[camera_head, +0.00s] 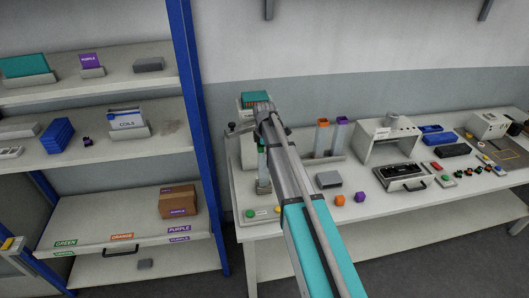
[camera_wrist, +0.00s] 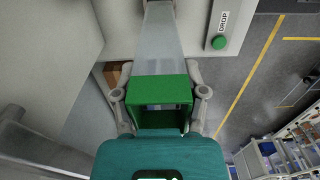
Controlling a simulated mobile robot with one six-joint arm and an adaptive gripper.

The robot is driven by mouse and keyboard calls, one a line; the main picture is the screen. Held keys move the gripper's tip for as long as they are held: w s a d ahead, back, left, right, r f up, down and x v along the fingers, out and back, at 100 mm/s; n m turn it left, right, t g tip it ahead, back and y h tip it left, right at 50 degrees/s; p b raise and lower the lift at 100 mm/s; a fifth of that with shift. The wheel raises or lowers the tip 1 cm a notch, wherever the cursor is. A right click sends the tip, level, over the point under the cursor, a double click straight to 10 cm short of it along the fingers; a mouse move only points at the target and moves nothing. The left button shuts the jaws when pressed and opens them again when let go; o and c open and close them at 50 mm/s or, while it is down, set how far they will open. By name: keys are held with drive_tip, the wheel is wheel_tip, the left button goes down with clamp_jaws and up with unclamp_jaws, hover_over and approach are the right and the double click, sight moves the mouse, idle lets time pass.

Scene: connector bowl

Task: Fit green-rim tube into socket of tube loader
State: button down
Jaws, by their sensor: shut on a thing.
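The green-rim tube shows in the wrist view with its green square rim (camera_wrist: 160,92) near the camera and its clear body running away to the top edge. My gripper (camera_wrist: 160,94) is shut on it, one finger on each side of the rim. In the head view the tube (camera_head: 263,176) looks roughly upright above a pale base with buttons, which I take for the tube loader (camera_head: 263,214), at the bench's left end. My arm hides much of this area. The socket and the tube's lower end are not clear, so I cannot tell whether they meet.
An orange-rim tube (camera_head: 322,137) and a purple-rim tube (camera_head: 340,133) stand in a rack to the right. A green button (camera_wrist: 219,42) sits beside a DROP label.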

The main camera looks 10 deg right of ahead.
drive_tip(key=shift+f+b, duration=0.6)
drive_tip(key=shift+f, duration=0.05)
drive_tip(key=shift+c, duration=0.3)
unclamp_jaws()
drive_tip(key=shift+r, duration=0.15)
wheel_tip(320, 180, up, 11)
drive_tip(key=p, duration=1.1)
idle(1.1)
drive_tip(key=s+f+m+b, duration=0.5)
drive_tip(key=s+m, duration=0.1)
drive_tip(key=s, duration=0.3)
drive_tip(key=s+f+m+b, duration=0.6)
drive_tip(key=s, duration=0.4)
drive_tip(key=s+a+f+m+b, duration=0.1)
drive_tip(key=s+f+m+b, duration=0.4)
drive_tip(key=s, duration=0.5)
drive_tip(key=shift+f+m+b, duration=0.4)
drive_tip(key=shift+f+b, duration=0.2)
drive_tip(key=shift+f, duration=0.15)
